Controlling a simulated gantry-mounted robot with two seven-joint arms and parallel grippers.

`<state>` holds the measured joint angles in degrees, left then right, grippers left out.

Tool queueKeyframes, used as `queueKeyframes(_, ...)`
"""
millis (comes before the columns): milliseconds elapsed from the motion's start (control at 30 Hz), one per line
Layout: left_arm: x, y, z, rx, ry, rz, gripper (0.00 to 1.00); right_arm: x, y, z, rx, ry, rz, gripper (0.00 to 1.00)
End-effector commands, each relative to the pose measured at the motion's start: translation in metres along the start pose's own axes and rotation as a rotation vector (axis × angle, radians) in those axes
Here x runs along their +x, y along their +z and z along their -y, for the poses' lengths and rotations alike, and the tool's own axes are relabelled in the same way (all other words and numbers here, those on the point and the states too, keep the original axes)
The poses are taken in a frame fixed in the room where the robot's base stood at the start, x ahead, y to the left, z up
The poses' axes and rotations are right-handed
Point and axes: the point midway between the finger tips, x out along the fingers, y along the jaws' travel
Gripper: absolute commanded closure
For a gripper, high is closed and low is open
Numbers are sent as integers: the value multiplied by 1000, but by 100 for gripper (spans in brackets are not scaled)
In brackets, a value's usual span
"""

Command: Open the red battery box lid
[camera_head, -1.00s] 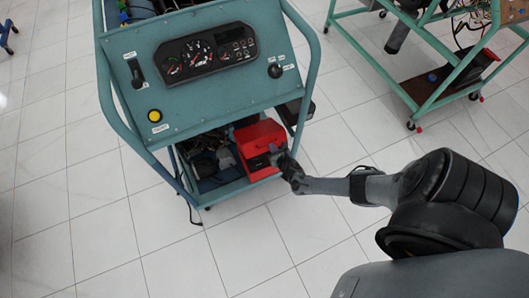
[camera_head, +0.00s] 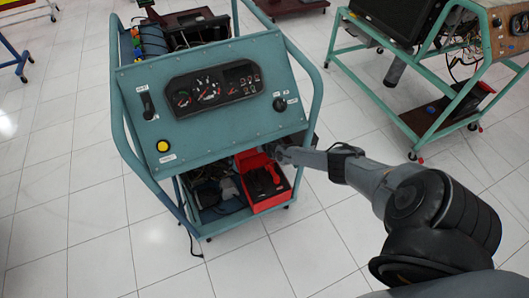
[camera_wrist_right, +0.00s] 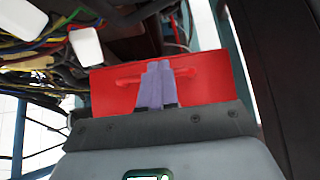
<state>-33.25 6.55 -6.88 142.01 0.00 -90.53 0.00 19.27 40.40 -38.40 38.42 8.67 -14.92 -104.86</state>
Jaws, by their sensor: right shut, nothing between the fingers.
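The red battery box (camera_head: 277,199) sits on the lower shelf of the teal engine trainer. Its top is open and a black battery (camera_head: 263,181) shows inside. The red lid (camera_head: 248,158) stands raised at the back of the box, partly hidden under the panel. In the right wrist view the lid (camera_wrist_right: 112,91) fills the middle, with a red handle (camera_wrist_right: 130,78) across it. My right gripper (camera_wrist_right: 155,70) is shut and empty, in front of the lid at the handle; I cannot tell if it touches. In the head view the right gripper (camera_head: 279,153) is beside the raised lid.
The trainer's sloped gauge panel (camera_head: 215,90) overhangs the shelf, and its teal frame tube (camera_head: 314,85) is close to my right arm. Cables (camera_wrist_right: 45,45) hang near the lid. A second trainer (camera_head: 425,125) stands at right. The front floor is clear.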

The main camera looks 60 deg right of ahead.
Motion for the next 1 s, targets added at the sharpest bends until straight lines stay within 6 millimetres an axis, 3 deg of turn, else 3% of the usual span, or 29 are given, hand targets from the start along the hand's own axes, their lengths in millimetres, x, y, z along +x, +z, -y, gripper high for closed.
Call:
queueKeyframes(100, 12, 4, 0, 3, -3, 0, 57, 12, 6, 0, 0, 0, 1, 100)
queueKeyframes(367, 17, 6, 2, 10, -8, 1, 57, 19, 14, 0, 0, 1, 1, 100)
queueKeyframes(833, 16, 5, 1, 5, -5, -1, 57, 18, 14, 0, -1, 1, 0, 100)
queueKeyframes(1000, 6, 1, 0, -1, 1, -2, 57, 8, 16, 1, -3, 0, 0, 100)
